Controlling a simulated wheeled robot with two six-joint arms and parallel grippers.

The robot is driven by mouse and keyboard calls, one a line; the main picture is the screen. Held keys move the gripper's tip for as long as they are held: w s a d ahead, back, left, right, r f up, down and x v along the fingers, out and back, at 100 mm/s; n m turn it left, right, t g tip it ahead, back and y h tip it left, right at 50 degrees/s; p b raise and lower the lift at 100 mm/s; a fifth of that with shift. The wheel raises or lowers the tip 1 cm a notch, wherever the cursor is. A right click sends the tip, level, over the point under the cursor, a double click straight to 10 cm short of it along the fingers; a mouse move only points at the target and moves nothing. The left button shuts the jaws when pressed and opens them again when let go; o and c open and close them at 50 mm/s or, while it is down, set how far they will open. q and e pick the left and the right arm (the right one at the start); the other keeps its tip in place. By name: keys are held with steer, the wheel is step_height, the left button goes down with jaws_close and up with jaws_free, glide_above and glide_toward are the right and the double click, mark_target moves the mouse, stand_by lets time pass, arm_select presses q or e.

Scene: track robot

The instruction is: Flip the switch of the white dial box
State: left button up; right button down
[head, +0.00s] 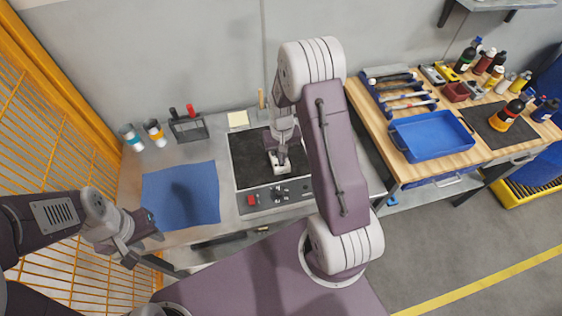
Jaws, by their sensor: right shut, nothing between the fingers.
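A small white box (285,170), which looks like the white dial box, sits on the black mat (248,165) in the middle of the bench. My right gripper (281,160) points down over it and is shut and empty. It hides part of the box, including any switch or dial there, and I cannot tell whether it touches the box. My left gripper (146,245) is at the lower left, with its fingers apart, in front of the bench and away from the box.
A grey panel (270,197) with a red button and dark knobs lies along the mat's front edge. A blue cloth (180,196) lies to the left. Cups, a dark holder (188,129) and a yellow pad (238,119) stand behind. A wooden bench with a blue tray (432,135) is at right.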

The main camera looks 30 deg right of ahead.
steer(key=shift+f+b, duration=0.7)
steer(key=shift+f, duration=0.25)
stand_by(0.8)
step_height(320, 180, up, 7)
steer(key=p, duration=0.6)
steer(key=shift+r+p, duration=0.1)
steer(key=shift+p, duration=0.2)
